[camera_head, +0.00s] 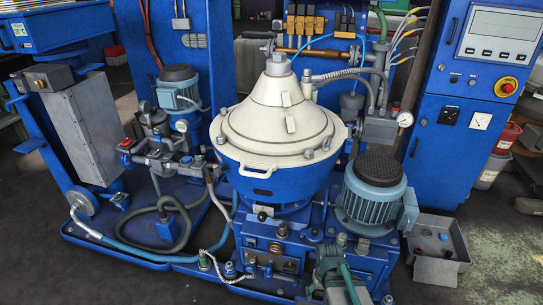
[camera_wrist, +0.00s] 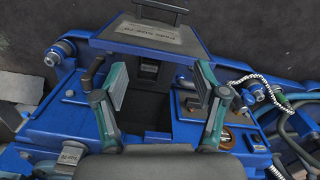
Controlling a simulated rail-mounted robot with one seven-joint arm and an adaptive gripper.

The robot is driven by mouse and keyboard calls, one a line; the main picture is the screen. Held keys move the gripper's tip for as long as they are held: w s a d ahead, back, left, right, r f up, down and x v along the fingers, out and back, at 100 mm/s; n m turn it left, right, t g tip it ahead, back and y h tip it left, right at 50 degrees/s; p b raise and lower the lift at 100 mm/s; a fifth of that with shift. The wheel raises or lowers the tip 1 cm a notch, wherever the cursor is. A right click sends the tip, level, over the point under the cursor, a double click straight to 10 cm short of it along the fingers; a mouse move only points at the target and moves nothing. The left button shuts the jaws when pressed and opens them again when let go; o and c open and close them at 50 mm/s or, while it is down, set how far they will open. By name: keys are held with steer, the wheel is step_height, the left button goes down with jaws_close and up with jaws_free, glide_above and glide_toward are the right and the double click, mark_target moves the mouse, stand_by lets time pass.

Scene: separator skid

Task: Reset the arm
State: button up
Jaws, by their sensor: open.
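My gripper (camera_wrist: 162,98) shows in the wrist view with its two teal fingers spread wide apart. The gap between them is empty, with a dark recess and blue skid parts behind it. In the head view a grey and teal part of my arm (camera_head: 335,278) shows at the bottom edge, in front of the blue skid base. Its fingers cannot be made out clearly there. The separator (camera_head: 280,125), with a cream cone-shaped lid, stands in the middle of the head view, behind my arm.
A grey-blue motor (camera_head: 375,190) stands close to my arm, up and to the right. A control cabinet (camera_head: 470,100) is at the right. A grey open box (camera_head: 438,250) is at the lower right. Hoses and a braided cable (camera_wrist: 258,84) run near the skid's front edge.

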steer(key=s+f+g, duration=0.3)
steer(key=s+f, duration=0.2)
steer(key=s, duration=0.5)
steer(key=s+f+g, duration=0.3)
steer(key=s+f, duration=0.1)
steer(key=s, duration=0.7)
steer(key=s+f+g, duration=0.3)
steer(key=s+f, duration=0.2)
steer(key=s, duration=0.5)
step_height(320, 180, up, 15)
steer(key=w+t+p, duration=0.2)
steer(key=p, duration=1.5)
steer(key=shift+w+f, duration=0.15)
steer(key=shift+w, duration=0.2)
steer(key=shift+w+r+t+p, duration=0.1)
steer(key=shift+r+t+p, duration=0.2)
steer(key=shift+p, duration=0.25)
steer(key=shift+c, duration=1.7)
steer(key=shift+w, duration=0.1)
steer(key=shift+f, duration=0.15)
